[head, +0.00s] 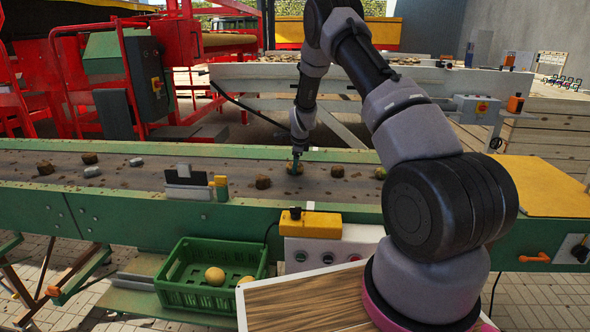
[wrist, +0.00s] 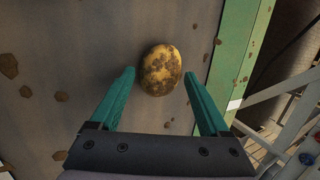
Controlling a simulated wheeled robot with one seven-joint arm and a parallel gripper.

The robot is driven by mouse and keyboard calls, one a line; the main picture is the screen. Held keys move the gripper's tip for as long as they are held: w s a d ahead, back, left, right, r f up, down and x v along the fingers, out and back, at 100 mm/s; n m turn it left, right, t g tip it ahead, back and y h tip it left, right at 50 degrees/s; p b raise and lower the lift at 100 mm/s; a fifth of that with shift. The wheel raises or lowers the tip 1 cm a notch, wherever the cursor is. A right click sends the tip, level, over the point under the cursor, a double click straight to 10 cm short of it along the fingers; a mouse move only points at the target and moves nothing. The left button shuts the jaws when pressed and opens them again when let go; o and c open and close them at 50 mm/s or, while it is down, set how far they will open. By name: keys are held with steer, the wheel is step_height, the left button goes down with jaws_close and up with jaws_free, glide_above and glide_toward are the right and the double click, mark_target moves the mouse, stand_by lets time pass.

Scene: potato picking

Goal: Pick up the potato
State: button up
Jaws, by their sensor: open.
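A yellow potato with brown dirt patches (wrist: 161,70) lies on the grey conveyor belt in the wrist view. My gripper (wrist: 160,75) is open, with one green finger on each side of the potato. Gaps show between the potato and both fingers. In the head view my gripper (head: 295,163) points down low over the belt, and the potato (head: 295,170) is mostly hidden by it. Another potato (head: 380,173) lies further right on the belt, partly covered by my arm.
The belt (head: 140,195) carries several brown clods and grey stones. Its green side rail (wrist: 232,60) runs near the potato. A green crate (head: 210,298) with potatoes stands below the front edge. A yellow-topped control box (head: 310,224) sits on that edge.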

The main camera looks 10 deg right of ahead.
steer(key=shift+w+f, duration=0.35)
steer(key=shift+f, duration=0.25)
steer(key=c, duration=1.2)
